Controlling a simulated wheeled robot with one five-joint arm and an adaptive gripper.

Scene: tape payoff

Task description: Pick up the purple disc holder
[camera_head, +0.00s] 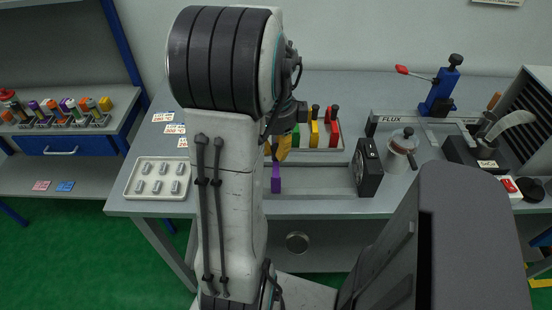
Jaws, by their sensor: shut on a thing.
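The purple disc holder (275,180) is upright near the front edge of the workbench, just right of my arm. My gripper (277,160) comes down onto its top from above and is shut on it. The fingertips are partly hidden by my arm and the grip is small in view. I cannot tell whether the holder's bottom touches the bench.
Green, yellow (314,127) and red (333,127) holders stand in a tray behind. A tray of grey pieces (158,178) lies left.

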